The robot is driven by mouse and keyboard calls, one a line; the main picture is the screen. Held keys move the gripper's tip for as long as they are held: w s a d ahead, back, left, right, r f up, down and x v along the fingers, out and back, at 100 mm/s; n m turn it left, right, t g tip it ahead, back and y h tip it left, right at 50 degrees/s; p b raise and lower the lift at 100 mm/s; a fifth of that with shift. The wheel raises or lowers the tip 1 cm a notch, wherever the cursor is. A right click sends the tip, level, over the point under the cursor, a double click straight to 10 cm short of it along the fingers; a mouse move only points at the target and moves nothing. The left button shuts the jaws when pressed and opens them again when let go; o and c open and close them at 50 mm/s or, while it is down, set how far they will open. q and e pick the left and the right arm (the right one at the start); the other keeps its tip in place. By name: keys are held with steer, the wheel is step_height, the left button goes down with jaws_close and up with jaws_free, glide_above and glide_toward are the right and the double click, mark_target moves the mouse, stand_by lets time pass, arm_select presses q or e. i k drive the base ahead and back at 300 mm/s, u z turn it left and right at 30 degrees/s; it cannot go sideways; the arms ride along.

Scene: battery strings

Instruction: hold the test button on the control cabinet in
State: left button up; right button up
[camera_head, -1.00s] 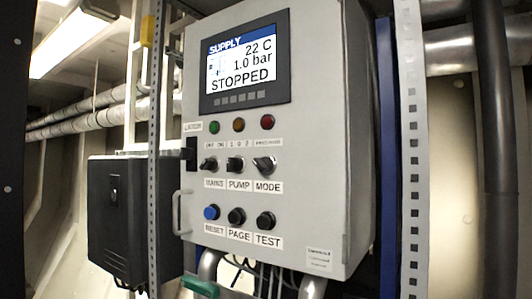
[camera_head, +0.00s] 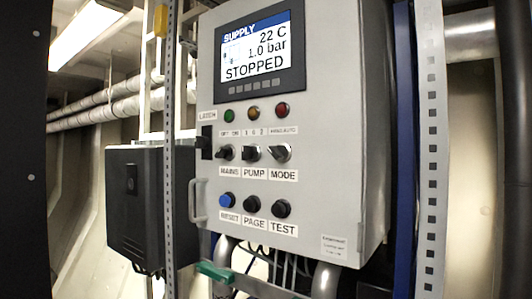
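The control cabinet (camera_head: 320,120) is a light grey box with its door closed. The black test button (camera_head: 282,208) sits at the right end of the bottom row, above its TEST label. Beside it are the black page button (camera_head: 251,204) and the blue reset button (camera_head: 227,200). Above are the mains, pump and mode knobs (camera_head: 280,152). The screen (camera_head: 257,55) reads SUPPLY, 22 C, 1.0 bar, STOPPED. Nothing touches the test button. Neither of my grippers is in view.
A dark grey box (camera_head: 150,205) hangs left of the cabinet. Perforated metal uprights (camera_head: 431,150) stand on both sides. A green lever (camera_head: 215,272) and pipes (camera_head: 325,280) are below. The space in front of the cabinet door looks clear.

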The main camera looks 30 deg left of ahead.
mark_target(278, 209)
steer(key=u, duration=0.05)
steer(key=k, duration=0.5)
steer(key=z, duration=1.5)
steer(key=i, duration=0.65)
steer(key=u, duration=1.95)
